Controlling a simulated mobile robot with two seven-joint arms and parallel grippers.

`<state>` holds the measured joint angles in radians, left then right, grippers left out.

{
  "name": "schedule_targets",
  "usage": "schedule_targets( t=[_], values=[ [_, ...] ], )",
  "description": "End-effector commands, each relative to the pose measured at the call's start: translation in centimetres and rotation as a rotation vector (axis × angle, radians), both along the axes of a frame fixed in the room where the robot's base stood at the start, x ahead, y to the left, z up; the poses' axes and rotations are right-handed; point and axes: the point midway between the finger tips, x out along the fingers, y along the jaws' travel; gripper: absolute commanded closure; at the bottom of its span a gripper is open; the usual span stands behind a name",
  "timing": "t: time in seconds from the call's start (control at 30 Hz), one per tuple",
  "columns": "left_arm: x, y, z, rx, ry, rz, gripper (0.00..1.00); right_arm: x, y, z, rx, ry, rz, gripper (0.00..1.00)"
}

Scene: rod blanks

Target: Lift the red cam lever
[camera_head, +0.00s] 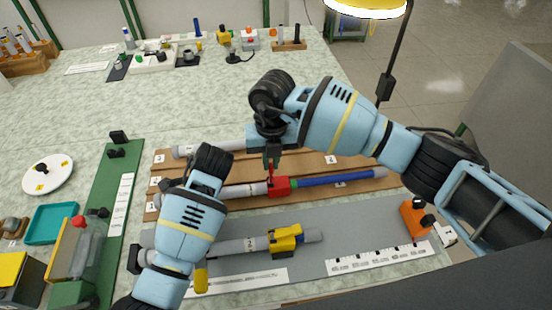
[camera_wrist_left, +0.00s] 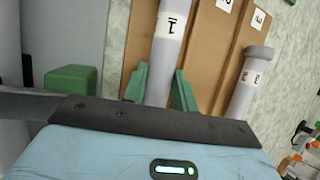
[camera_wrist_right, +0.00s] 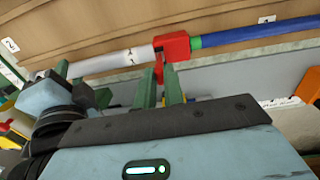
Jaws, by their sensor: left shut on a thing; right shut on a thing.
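The red clamp (camera_head: 281,187) sits on the lying rod, between its pale grey part (camera_head: 247,190) and its blue part (camera_head: 335,179). Its red cam lever (camera_head: 270,174) stands up from the clamp. My right gripper (camera_head: 271,160) is shut on the lever from above. In the right wrist view the lever (camera_wrist_right: 159,72) shows between the green fingers, below the red clamp (camera_wrist_right: 173,45). My left gripper (camera_wrist_left: 159,84) is shut on the grey rod part labelled 1 (camera_wrist_left: 169,40). Its fingers are hidden behind my left arm in the head view.
A second rod with a yellow clamp (camera_head: 286,238) lies on the grey plate (camera_head: 350,225) in front. An orange block (camera_head: 415,219) stands at its right. Another grey rod (camera_head: 195,150) lies behind on the brown board (camera_head: 310,163). A green base (camera_head: 110,210) is at left.

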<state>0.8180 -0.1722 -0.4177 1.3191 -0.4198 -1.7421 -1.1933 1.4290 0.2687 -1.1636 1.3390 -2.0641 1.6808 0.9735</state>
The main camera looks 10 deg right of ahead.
Motion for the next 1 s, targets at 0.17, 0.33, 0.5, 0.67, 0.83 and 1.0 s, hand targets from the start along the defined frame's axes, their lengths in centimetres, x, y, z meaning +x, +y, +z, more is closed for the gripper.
schedule_targets(
  t=[0.17,0.33,0.5,0.67,0.83,1.0],
  values=[
    [0.0,-0.09,-0.01,-0.002,0.0,-0.002,1.0,-0.03,0.34,-0.05,-0.038,0.001,0.001,1.0],
    [0.0,-0.1,0.0,-0.002,0.0,-0.002,1.0,-0.03,0.41,-0.02,-0.047,0.001,0.001,1.0],
    [-0.01,-0.12,0.01,-0.002,0.0,-0.002,1.0,-0.03,0.42,-0.01,-0.046,0.0,0.001,1.0],
    [0.0,-0.14,0.02,-0.001,0.0,-0.003,1.0,-0.03,0.44,-0.01,-0.045,0.0,0.001,0.82],
    [0.01,-0.1,0.03,-0.002,0.0,-0.002,1.0,-0.01,0.4,0.0,-0.045,0.0,0.0,0.67],
    [0.01,-0.07,0.03,-0.002,-0.001,-0.001,1.0,0.0,0.36,0.01,-0.045,0.0,0.0,0.67]
  ],
)
